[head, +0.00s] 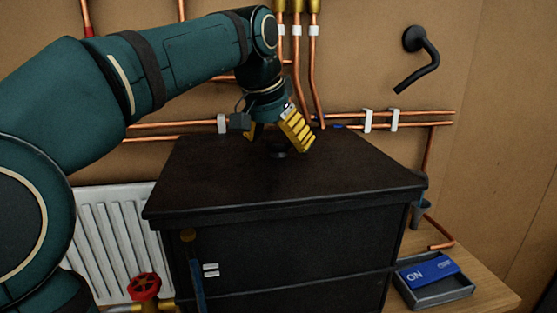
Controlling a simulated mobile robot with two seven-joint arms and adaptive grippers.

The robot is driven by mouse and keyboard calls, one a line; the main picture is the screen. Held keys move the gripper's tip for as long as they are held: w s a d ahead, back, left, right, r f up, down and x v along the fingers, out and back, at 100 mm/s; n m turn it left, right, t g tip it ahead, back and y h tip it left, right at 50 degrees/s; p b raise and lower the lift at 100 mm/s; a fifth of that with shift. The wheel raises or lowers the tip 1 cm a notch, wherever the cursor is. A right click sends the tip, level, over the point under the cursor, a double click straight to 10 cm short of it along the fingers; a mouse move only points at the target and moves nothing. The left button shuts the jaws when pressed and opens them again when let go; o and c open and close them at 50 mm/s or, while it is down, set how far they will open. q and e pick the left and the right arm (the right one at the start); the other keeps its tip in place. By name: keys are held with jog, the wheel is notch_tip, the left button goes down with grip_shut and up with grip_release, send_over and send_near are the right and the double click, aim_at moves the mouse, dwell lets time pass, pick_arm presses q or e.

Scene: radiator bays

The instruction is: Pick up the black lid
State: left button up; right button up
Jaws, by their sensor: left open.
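The black lid (300,182) is a wide flat slab on top of a black box (290,245) in the middle of the head view. A small dark round knob (278,154) shows near the lid's far middle. My left gripper (279,142) points down at this knob, with its yellow-padded fingers spread apart. The knob shows between and just below the fingers. I cannot tell whether the fingers touch it. The near finger covers part of the lid's back edge. My right gripper is not in view.
Copper pipes (312,80) run along the wall behind the box. A black bent pipe (425,62) sticks out at upper right. A white radiator (118,235) and a red valve wheel (144,286) are at left. A grey tray (440,294) with a blue ON sign (430,270) lies at right.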

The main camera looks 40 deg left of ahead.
pick_arm(q)
jog(key=c, duration=1.4)
jog(key=shift+c, duration=0.2)
